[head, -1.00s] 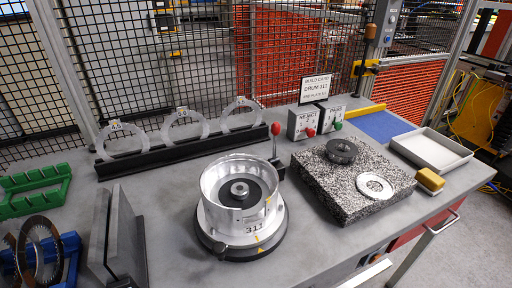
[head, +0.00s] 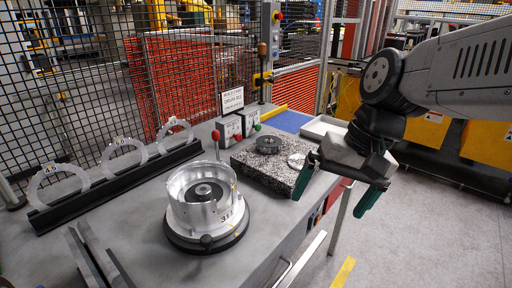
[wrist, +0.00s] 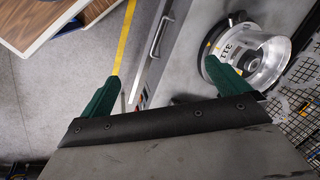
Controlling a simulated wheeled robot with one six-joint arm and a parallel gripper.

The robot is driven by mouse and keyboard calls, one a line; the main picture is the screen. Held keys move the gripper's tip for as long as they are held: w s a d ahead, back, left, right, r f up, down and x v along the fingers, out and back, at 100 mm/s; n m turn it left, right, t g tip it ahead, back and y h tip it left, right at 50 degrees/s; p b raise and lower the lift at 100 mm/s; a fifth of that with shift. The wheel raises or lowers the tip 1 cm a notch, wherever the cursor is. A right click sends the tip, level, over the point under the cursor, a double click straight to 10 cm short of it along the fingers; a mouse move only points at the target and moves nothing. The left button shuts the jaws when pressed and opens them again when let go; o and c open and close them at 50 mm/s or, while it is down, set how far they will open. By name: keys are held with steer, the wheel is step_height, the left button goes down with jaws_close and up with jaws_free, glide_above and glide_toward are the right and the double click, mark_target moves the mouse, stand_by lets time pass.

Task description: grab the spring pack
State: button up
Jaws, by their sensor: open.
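A dark ring-shaped part (head: 268,145), which looks like the spring pack, lies on the speckled granite block (head: 250,174) in the head view. A pale flat ring (head: 297,160) lies to its right on the same block. My gripper (head: 329,209) is in the air at the right, in front of the table's right edge, with its two green fingers apart and nothing between them. In the wrist view my gripper (wrist: 163,70) is also open and empty, with floor and table edge beyond it. I do not make out the dark part in that view.
The silver drum (head: 188,208) marked 311 stands on its round base at the table's middle; it also shows in the wrist view (wrist: 268,66). Behind the block are two switch boxes with knobs, a sign and a white tray (head: 320,127). Clear rings stand in a black rack (head: 120,187).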

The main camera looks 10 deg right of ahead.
steer(key=w+a+m+y, duration=0.3)
steer(key=w+m, duration=0.2)
steer(key=w, duration=0.4)
steer(key=m+t+y, duration=0.3)
steer(key=m+t, duration=0.6)
steer(key=m, duration=0.9)
glide_toward(272, 142)
steer(key=shift+s+a+r, duration=0.1)
steer(key=shift+s+a, duration=0.15)
steer(key=shift+a, duration=0.25)
steer(key=shift+s+a+r, duration=0.1)
steer(key=shift+s+a, duration=0.2)
steer(key=shift+a, duration=0.2)
steer(key=shift+w+a+f+m, duration=0.2)
steer(key=shift+w+a+f, duration=0.1)
steer(key=shift+w, duration=0.2)
steer(key=shift+w+a+f+m, duration=0.2)
steer(key=shift+w+f, duration=0.15)
steer(key=shift+w, duration=0.1)
steer(key=x, duration=0.5)
steer(key=shift+w+a+r, duration=0.1)
steer(key=shift+a, duration=0.35)
steer(key=c, duration=1)
steer(key=shift+o, duration=0.2)
